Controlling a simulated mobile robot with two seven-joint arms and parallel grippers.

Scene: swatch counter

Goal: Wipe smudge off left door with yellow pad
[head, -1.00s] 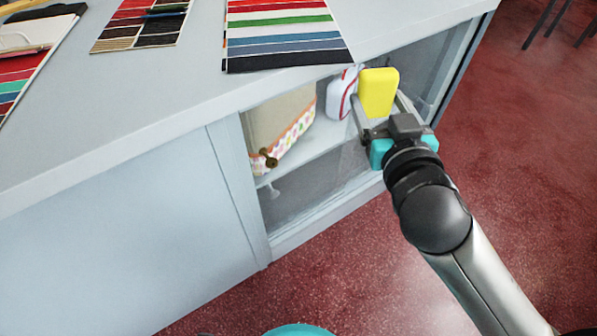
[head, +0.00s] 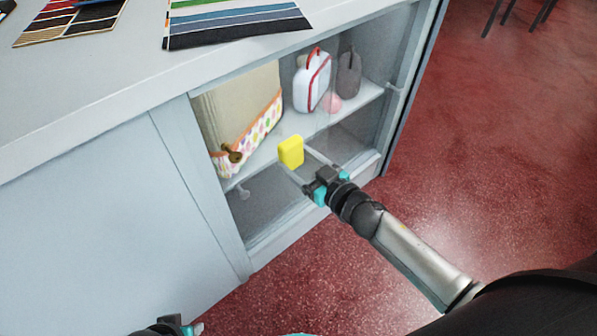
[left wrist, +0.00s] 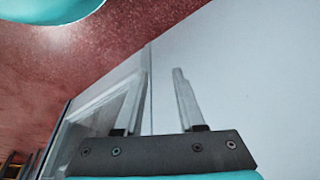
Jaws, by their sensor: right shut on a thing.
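The yellow pad (head: 291,152) is a small block between the fingertips of my right gripper (head: 293,160), which is shut on it. The pad is in front of the left glass door (head: 268,212) of the counter, near its middle; I cannot tell whether it touches the glass. I cannot make out the smudge. My left gripper (head: 172,328) is at the bottom edge of the head view. In the left wrist view the left gripper (left wrist: 161,72) is open and empty, with its fingers apart before the pale counter panel.
Behind the glass, a shelf holds a beige bin with a dotted trim (head: 240,112), a white bag with red edging (head: 312,82) and a grey bottle (head: 348,75). Fabric swatches (head: 230,22) lie on the countertop (head: 110,75).

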